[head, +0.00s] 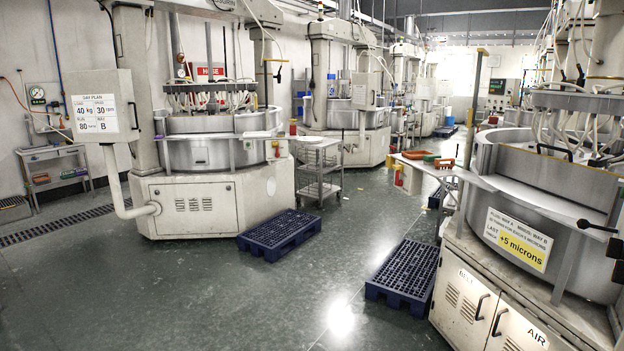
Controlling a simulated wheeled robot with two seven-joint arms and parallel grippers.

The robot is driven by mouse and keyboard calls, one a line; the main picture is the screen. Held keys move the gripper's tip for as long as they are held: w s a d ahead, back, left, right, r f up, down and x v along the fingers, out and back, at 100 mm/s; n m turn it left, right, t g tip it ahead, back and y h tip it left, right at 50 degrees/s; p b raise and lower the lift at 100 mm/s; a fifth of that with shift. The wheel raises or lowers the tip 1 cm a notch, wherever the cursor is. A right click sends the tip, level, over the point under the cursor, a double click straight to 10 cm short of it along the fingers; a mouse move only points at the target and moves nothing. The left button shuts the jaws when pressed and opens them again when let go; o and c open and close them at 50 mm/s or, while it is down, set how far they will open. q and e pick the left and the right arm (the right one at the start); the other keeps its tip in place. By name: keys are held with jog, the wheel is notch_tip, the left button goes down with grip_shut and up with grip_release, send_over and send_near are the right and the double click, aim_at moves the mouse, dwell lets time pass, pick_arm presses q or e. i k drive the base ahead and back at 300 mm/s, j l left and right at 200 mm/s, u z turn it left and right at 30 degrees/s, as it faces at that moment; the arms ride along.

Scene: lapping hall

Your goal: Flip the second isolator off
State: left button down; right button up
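No isolator can be told for certain in the head view. A small red and yellow fitting (398,175) sits at the left edge of the near right machine. Another red and yellow fitting (276,149) sits on the right side of the left machine. Both are too small to tell whether they are switches, or their position. Neither of my grippers is in view.
A large lapping machine (200,205) stands at left, another (540,200) at near right. Blue pallets lie on the floor, one (280,233) by the left machine, one (405,275) by the right. A trolley (318,170) stands mid-left. The central green floor is clear.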

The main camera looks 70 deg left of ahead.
aim_at(398, 182)
jog(key=u, duration=2)
jog(key=i, duration=4.25)
jog(key=i+u, duration=0.2)
jog(key=i, duration=0.15)
